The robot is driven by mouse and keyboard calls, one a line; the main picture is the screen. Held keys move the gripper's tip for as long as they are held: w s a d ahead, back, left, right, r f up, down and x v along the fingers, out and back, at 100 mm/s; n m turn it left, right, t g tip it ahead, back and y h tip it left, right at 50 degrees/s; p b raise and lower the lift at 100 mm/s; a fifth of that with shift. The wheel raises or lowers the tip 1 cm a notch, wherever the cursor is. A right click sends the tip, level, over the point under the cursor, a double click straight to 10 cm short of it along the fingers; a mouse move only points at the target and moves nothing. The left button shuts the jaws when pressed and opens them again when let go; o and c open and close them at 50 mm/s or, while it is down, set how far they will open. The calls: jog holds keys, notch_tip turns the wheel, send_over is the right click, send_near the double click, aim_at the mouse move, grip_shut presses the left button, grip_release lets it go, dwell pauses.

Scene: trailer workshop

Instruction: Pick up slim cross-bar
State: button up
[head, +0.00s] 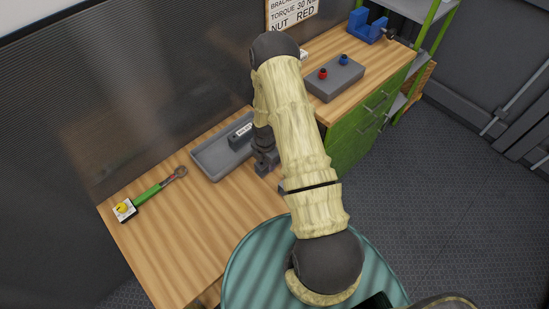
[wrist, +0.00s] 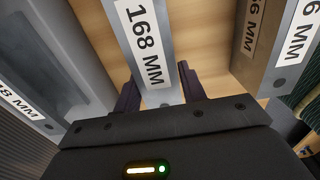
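A grey bar labelled "168 MM" (wrist: 143,38) runs down the middle of the wrist view, its near end at my gripper's body. My gripper (wrist: 160,88) has one dark finger on each side of this bar; I see no clear sign of a grip, and contact is hard to judge. In the head view my gripper (head: 265,160) is low at the right side of the grey tray (head: 207,163), partly hidden by my arm. A dark labelled bar (head: 240,133) lies in that tray. Which bar is the slim cross-bar is not clear.
More labelled bars stand at the right (wrist: 297,45) and left (wrist: 22,100) of the wrist view. A green-handled wrench (head: 150,192) and a yellow-knobbed item (head: 123,209) lie left. A grey box with red and blue knobs (head: 335,77) stands beyond my arm. The front-left bench is clear.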

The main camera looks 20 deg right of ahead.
jog(key=c, duration=0.6)
jog(key=shift+o, duration=0.2)
notch_tip(320, 180, up, 10)
jog(key=shift+r+b, duration=0.1)
jog(key=shift+b, duration=0.65)
jog(key=shift+a, duration=0.1)
